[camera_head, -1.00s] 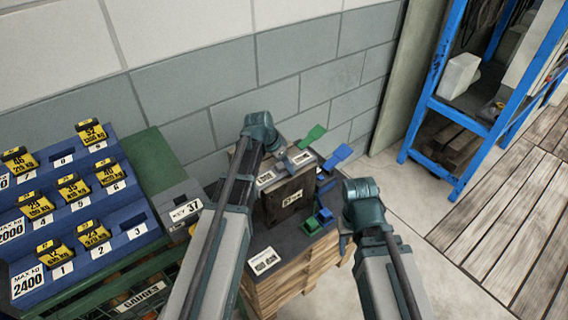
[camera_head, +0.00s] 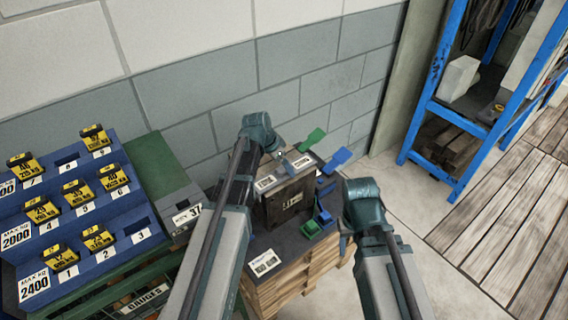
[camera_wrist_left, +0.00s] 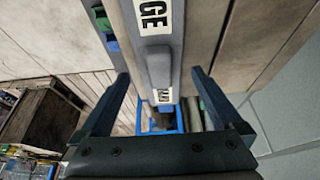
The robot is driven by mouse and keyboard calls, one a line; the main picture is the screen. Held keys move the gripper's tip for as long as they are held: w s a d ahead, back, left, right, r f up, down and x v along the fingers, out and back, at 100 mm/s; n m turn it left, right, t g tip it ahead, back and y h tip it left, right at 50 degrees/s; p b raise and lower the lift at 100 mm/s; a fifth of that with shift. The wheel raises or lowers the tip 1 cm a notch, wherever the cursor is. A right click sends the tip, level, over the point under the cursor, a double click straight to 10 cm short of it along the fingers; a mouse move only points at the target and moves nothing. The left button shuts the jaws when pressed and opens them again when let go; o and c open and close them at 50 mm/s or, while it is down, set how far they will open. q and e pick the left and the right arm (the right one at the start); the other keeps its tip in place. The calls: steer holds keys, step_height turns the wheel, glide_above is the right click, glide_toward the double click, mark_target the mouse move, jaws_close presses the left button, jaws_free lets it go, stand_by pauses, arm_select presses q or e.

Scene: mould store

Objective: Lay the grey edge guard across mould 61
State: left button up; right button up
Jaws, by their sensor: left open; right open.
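Mould 61 (camera_head: 290,203) is a dark block standing on the pallet top at the middle of the head view; its face label is too small to read surely. A grey bar with white labels, seemingly the grey edge guard (camera_head: 265,184), runs along the mould's top edge. In the left wrist view the bar (camera_wrist_left: 155,70) lies between the two spread fingers. My left gripper (camera_wrist_left: 160,82) is open around or just above it; contact cannot be told. My right gripper (camera_head: 345,235) is open and empty, right of the mould and apart from it.
Green (camera_head: 312,139) and blue (camera_head: 337,159) pieces stick out behind the mould, with another green piece (camera_head: 311,229) beside its front. A blue rack of yellow-tagged weights (camera_head: 70,220) stands left. A block wall is behind; a blue shelf frame (camera_head: 440,110) stands right.

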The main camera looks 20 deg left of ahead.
arm_select(q)
steer(key=p+v, duration=1)
steer(key=v, duration=0.1)
steer(key=shift+r, duration=0.35)
steer(key=shift+s+a, duration=0.1)
steer(key=s+d+f+n+g+y, duration=0.1)
steer(key=s+d+n+g+y, duration=0.2)
steer(key=s+d, duration=1.3)
steer(key=s+g+y, duration=0.1)
steer(key=s, duration=0.3)
steer(key=shift+d+f+n, duration=0.3)
steer(key=shift+n, duration=0.1)
